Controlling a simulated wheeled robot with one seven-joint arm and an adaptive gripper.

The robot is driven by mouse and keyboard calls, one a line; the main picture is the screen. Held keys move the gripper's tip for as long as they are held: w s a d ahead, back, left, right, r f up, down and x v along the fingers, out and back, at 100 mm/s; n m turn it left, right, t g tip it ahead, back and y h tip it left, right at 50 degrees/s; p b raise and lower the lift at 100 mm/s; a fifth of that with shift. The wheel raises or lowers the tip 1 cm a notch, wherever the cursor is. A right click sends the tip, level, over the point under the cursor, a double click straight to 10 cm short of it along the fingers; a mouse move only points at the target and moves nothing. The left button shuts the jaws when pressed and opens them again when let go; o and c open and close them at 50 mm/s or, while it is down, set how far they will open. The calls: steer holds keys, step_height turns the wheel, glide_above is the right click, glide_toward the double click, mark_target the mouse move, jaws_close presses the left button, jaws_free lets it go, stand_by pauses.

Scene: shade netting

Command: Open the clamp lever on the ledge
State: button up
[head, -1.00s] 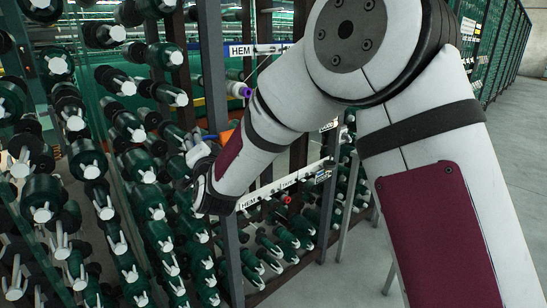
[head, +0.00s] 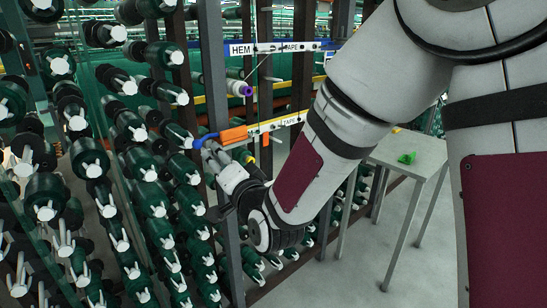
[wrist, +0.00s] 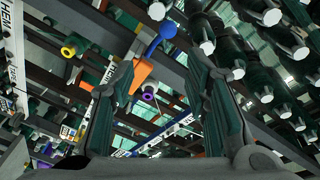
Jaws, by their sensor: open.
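The clamp lever shows an orange body (head: 234,136) and a blue handle (head: 204,140) at a dark post, by the ledge (head: 280,123) with a tape label. In the wrist view, its orange part (wrist: 134,72) lies beside the left finger, and the blue handle (wrist: 152,42) runs up to a round blue end. My gripper (head: 225,154) is just below the lever in the head view. In the wrist view, my gripper (wrist: 161,62) has its fingers wide apart with nothing held between them. Whether a finger touches the lever, I cannot tell.
Racks of dark green rolls (head: 150,205) with pale ends fill the left. An upper ledge carries a roll with a purple end (head: 246,90). A small table (head: 425,158) with a green item (head: 407,158) stands at right. The floor (head: 375,260) there is clear.

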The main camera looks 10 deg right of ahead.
steer(key=s+d+r+n+g+h+p, duration=0.4)
steer(key=s+d+r+p, duration=0.1)
steer(key=s+d, duration=0.4)
steer(key=shift+s+d+g, duration=0.25)
steer(key=shift+d+g, duration=0.05)
steer(key=shift+d, duration=0.4)
steer(key=shift+r, duration=0.1)
